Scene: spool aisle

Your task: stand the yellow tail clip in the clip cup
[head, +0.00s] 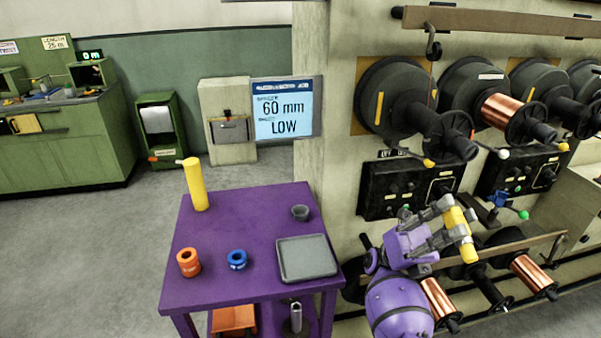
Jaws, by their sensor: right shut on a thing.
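My right gripper (452,226) is in front of the spool rack, right of the purple table. It is shut on a yellow piece (460,222), which I take to be the yellow tail clip; the grey fingers hide part of it. A small dark grey cup (300,213), which looks like the clip cup, stands upright on the table near its right back edge. Its inside is too small to make out. The gripper is well to the right of the cup and apart from it. My left gripper is not in view.
A rack wall with several spools (400,95) and control boxes (405,188) stands close behind my right gripper.

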